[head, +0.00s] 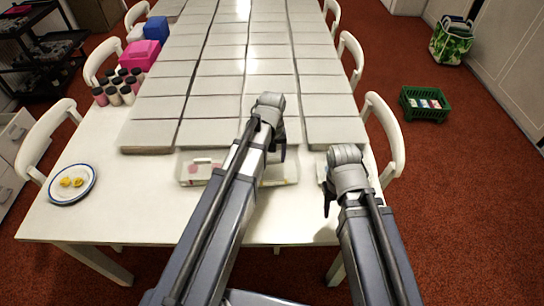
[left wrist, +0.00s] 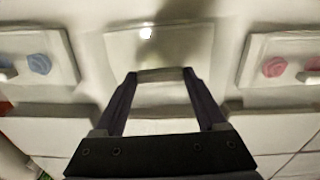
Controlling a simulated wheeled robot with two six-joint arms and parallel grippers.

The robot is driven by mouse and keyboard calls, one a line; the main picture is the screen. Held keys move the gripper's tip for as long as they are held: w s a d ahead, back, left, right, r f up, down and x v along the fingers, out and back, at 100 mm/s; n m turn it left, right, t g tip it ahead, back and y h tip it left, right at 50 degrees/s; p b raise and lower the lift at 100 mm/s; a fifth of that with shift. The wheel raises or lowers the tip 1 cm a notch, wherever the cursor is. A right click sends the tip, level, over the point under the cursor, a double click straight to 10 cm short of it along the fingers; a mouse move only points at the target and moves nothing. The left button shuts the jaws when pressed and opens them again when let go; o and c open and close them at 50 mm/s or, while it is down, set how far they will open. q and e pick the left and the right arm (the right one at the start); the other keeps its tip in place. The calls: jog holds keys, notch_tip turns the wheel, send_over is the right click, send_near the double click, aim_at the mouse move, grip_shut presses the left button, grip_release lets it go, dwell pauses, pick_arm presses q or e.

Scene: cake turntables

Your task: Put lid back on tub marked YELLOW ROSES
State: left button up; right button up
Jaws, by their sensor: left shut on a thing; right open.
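My left gripper (left wrist: 160,76) is shut on a pale, flat, square lid (left wrist: 165,45), holding it by its near edge in the left wrist view. In the head view my left gripper (head: 275,152) is mostly hidden behind its own arm. A shallow tub with pink roses (left wrist: 275,67) lies on one side of the lid, and one with a blue rose (left wrist: 40,64) on the other. In the head view a pale tub (head: 288,170) with a little yellow shows beside the left arm. No label is readable. My right gripper (head: 328,198) is open and empty above the table's front right.
Rows of flat white boxes (head: 210,82) fill most of the table (head: 115,215). A plate with yellow pieces (head: 72,184) stands at the front left, with several small jars (head: 118,86) behind it. White chairs (head: 385,135) line the sides.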

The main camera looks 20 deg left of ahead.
pick_arm(q)
jog(key=o, duration=1.3)
jog(key=shift+c, duration=0.2)
jog(key=shift+r, duration=0.1)
jog(key=shift+r+p, duration=3.45)
jog(key=shift+p, duration=0.1)
grip_shut()
jog(key=shift+f, duration=0.25)
